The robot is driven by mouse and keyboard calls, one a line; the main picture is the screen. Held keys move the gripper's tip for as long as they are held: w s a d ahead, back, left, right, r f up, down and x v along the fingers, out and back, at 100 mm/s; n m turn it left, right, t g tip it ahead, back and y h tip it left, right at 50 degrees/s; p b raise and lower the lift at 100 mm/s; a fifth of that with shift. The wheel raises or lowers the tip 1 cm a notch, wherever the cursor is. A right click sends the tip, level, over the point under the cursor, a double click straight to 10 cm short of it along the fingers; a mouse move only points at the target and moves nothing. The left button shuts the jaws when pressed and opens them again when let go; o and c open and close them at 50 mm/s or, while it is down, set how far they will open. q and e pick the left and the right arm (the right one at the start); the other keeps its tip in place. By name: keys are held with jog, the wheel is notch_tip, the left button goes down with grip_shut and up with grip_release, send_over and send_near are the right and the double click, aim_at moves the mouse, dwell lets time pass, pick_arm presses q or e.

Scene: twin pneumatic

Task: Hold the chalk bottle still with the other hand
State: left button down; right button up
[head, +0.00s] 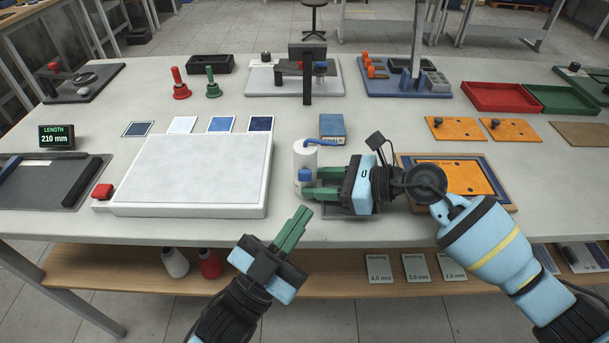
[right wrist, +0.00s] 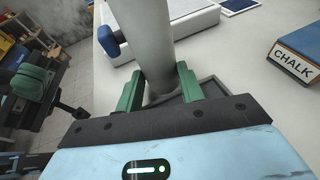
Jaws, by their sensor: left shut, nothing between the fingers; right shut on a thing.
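The chalk bottle (head: 305,157) is white with blue parts and stands upright near the table's front edge, right of the big white board. My right gripper (head: 306,184) is shut on its lower part from the right. In the right wrist view the bottle (right wrist: 156,35) rises between the two green fingers (right wrist: 158,88). My left gripper (head: 304,214) is shut and empty, just in front of and below the bottle, apart from it. Its green fingers also show at the left of the right wrist view (right wrist: 28,84).
A blue box (head: 332,127), marked CHALK in the right wrist view (right wrist: 297,58), stands behind the bottle. The white board (head: 190,178) with a red button is close on the left. A dark tray (head: 352,212) lies under my right gripper. An orange panel (head: 455,178) is to the right.

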aim_at(310, 175)
pick_arm(q)
jog(key=shift+w, duration=2.4)
jog(key=shift+w, duration=0.1)
jog(key=shift+w, duration=0.3)
jog(key=shift+w, duration=0.55)
dwell(1.0)
jog(key=shift+s, duration=0.95)
jog(key=s, duration=0.5)
dwell(0.5)
